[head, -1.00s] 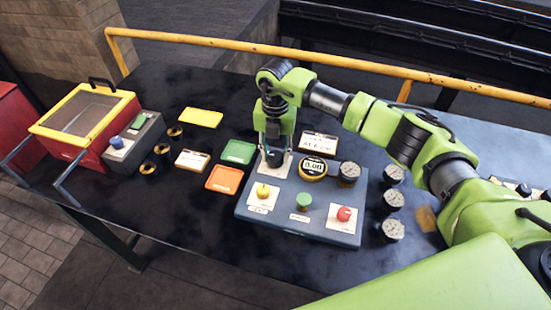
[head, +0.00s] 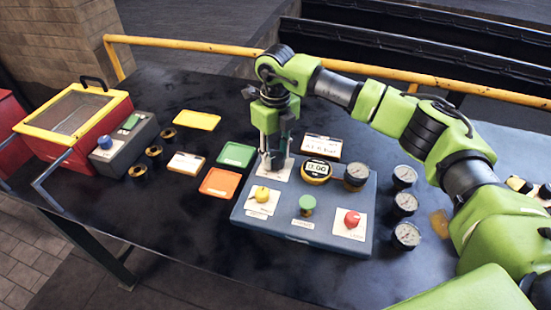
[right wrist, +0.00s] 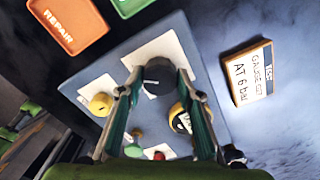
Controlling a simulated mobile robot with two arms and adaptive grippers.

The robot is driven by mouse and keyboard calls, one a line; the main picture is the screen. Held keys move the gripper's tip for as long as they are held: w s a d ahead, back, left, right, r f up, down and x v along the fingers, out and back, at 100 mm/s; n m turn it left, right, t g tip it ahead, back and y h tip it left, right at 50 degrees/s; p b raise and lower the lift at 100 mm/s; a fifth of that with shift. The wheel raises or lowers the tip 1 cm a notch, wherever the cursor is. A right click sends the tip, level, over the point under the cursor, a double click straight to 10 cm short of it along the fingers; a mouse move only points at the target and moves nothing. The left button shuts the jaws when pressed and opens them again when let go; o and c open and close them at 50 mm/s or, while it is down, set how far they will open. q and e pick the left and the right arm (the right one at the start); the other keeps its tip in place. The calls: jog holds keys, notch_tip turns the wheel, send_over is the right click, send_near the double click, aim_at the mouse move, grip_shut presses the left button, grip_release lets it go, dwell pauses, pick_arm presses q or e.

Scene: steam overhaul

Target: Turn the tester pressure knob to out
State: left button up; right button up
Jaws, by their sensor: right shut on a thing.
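The tester is a blue-grey box (head: 335,197) on the dark table. Its black pressure knob (right wrist: 158,73) stands on a white label plate between my fingertips in the right wrist view. In the head view the fingers mostly hide this knob. My right gripper (head: 273,162) points down over the tester's back left corner and is shut on the knob. It also shows in the right wrist view (right wrist: 157,84). The knob's pointer and label text are not readable. The round yellow-rimmed display (head: 316,170) beside it reads about 0.00. My left gripper is out of view.
The tester also carries a yellow knob (head: 262,194), a green button (head: 307,203), a red knob (head: 352,219) and a gauge (head: 356,174). Loose gauges (head: 405,205) stand to its right. Green (head: 236,155) and orange (head: 219,182) trays lie left. A yellow rail (head: 200,42) runs behind.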

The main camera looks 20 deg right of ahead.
aim_at(276, 156)
jog(key=shift+n+b, duration=0.3)
jog(key=shift+n, duration=0.2)
jog(key=o, duration=1.1)
jog(key=shift+r, duration=0.15)
notch_tip(276, 156, up, 12)
jog(key=shift+f, duration=0.1)
